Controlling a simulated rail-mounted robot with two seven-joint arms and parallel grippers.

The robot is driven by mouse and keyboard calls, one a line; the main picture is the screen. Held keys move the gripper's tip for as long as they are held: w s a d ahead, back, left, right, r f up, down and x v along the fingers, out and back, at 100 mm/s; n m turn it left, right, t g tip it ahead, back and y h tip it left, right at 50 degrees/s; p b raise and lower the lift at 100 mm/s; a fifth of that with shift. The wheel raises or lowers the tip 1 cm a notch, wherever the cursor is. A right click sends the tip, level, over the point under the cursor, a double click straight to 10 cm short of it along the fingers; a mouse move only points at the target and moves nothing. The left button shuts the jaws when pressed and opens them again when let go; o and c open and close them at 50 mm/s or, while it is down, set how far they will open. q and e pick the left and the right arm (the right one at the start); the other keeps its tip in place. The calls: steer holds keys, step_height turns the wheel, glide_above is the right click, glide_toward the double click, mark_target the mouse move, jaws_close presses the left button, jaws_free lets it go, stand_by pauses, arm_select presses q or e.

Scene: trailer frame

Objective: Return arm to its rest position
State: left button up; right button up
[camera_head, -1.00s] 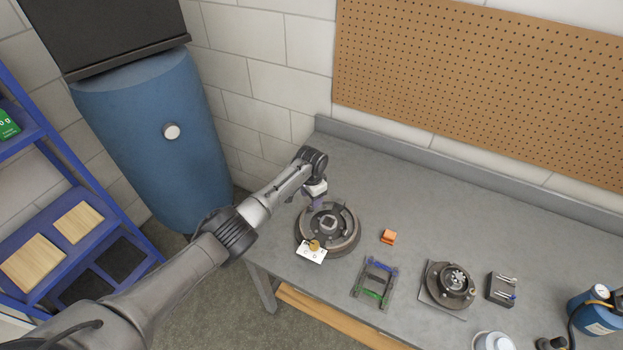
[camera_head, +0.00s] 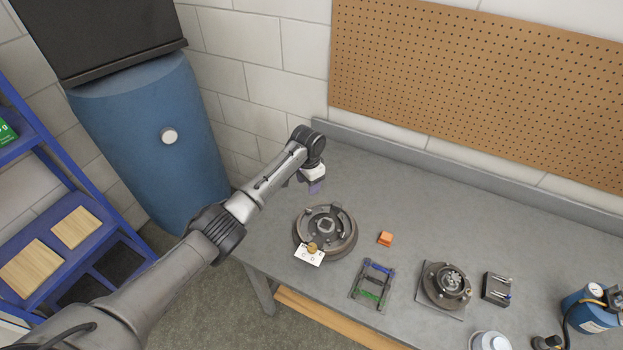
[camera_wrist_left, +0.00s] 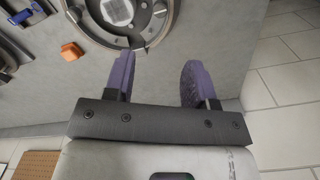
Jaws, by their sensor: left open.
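My left arm comes in from the left in the head view. Its gripper (camera_head: 316,188) hangs above the grey workbench (camera_head: 430,190), behind the round brake assembly (camera_head: 347,238) and apart from it. In the left wrist view the two purple fingers (camera_wrist_left: 155,82) stand apart with nothing between them. The brake assembly (camera_wrist_left: 168,28) shows beyond the fingertips there. A white tag with a brass-coloured round piece (camera_head: 309,254) lies at the assembly's near edge. My right gripper is not in view.
An orange block (camera_head: 385,239), a frame with blue and green bars (camera_head: 373,284), a hub on a plate (camera_head: 446,286) and a small tray (camera_head: 496,290) lie to the right. A blue tank (camera_head: 594,309) stands far right. A blue barrel (camera_head: 150,140) and blue shelf (camera_head: 75,255) stand left.

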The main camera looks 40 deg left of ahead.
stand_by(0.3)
arm_select(q)
steer(key=w+d+r+t+y, duration=0.1)
steer(key=w+d+r+t, duration=0.15)
steer(key=r, duration=0.55)
steer(key=w+d+r+t+y, duration=0.15)
steer(key=r+t, duration=0.25)
steer(key=r, duration=0.5)
steer(key=s+d+r+t, duration=0.4)
steer(key=s+d, duration=0.1)
steer(key=d, duration=0.3)
steer(key=s+d+f+g+h, duration=0.1)
steer(key=s+d+f+g, duration=0.1)
steer(key=s+f, duration=0.95)
steer(key=s+d+f+n+g+h, duration=0.1)
steer(key=s+d+f+g, duration=0.15)
steer(key=s+f, duration=0.9)
steer(key=s+d+f+g+h, duration=0.15)
steer(key=s+f, duration=0.25)
steer(key=s, duration=1.4)
step_height(320, 180, up, 18)
steer(key=p, duration=1.8)
steer(key=shift+g+y, duration=0.4)
steer(key=shift+g, duration=0.05)
